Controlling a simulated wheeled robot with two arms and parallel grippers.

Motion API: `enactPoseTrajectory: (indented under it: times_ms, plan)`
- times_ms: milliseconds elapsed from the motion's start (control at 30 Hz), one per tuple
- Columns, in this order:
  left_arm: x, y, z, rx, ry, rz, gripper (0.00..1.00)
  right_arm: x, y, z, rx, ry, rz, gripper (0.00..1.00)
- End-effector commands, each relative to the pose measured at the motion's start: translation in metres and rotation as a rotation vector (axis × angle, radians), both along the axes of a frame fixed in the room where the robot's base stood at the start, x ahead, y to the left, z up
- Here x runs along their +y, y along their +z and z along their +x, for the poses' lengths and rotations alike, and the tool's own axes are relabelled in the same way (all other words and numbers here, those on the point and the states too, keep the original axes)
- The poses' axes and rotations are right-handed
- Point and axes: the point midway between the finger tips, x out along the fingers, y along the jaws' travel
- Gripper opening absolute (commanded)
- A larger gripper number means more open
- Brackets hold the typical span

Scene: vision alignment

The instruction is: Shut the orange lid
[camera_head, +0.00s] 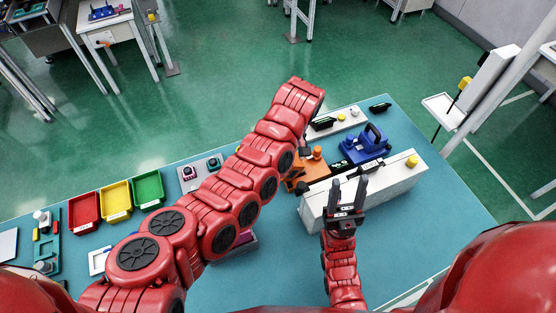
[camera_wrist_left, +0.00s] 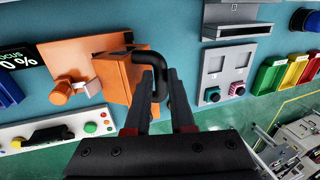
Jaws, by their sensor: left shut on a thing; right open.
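The orange lid (camera_wrist_left: 116,76) is in the left wrist view, standing raised from the flat orange base (camera_wrist_left: 72,58). A black bent handle (camera_wrist_left: 152,60) is fixed to it. My left gripper (camera_wrist_left: 160,84) is shut on this handle, with a finger on each side. In the head view the orange unit (camera_head: 312,171) shows beyond my left arm, which partly hides it; the left fingers are hard to see there. My right gripper (camera_head: 348,192) is open and empty, fingers up, in front of the long white box.
The long white box (camera_head: 397,183) with a yellow button lies right of the orange unit. A blue unit with a handle (camera_head: 365,146) stands behind. Red, yellow and green bins (camera_head: 117,199) are at left. The table's right side (camera_head: 440,215) is clear.

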Motion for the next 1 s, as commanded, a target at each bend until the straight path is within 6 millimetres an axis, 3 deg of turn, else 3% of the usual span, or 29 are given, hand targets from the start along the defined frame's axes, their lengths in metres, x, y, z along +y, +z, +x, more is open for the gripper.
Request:
enactPoseTrajectory:
  times_ms: [300, 333, 400, 767, 1000]
  plan:
    - [-0.002, -0.002, -0.001, 0.003, -0.004, -0.004, 0.00, 0.000, -0.001, 0.000, 0.000, 0.000, 0.000, 0.50]
    - [-0.002, -0.002, -0.001, 0.003, -0.004, -0.004, 0.25, 0.000, -0.001, 0.000, 0.000, 0.000, 0.000, 0.50]
    - [-0.002, -0.002, -0.002, 0.003, -0.004, -0.004, 0.35, 0.000, -0.001, 0.000, 0.000, 0.000, 0.000, 0.50]
    - [-0.002, 0.003, 0.000, 0.000, -0.002, -0.003, 0.35, 0.000, 0.000, 0.000, 0.000, 0.000, 0.000, 0.50]
    - [-0.009, 0.034, 0.004, -0.002, -0.004, 0.000, 0.35, 0.000, -0.001, 0.000, 0.000, 0.000, 0.000, 0.50]
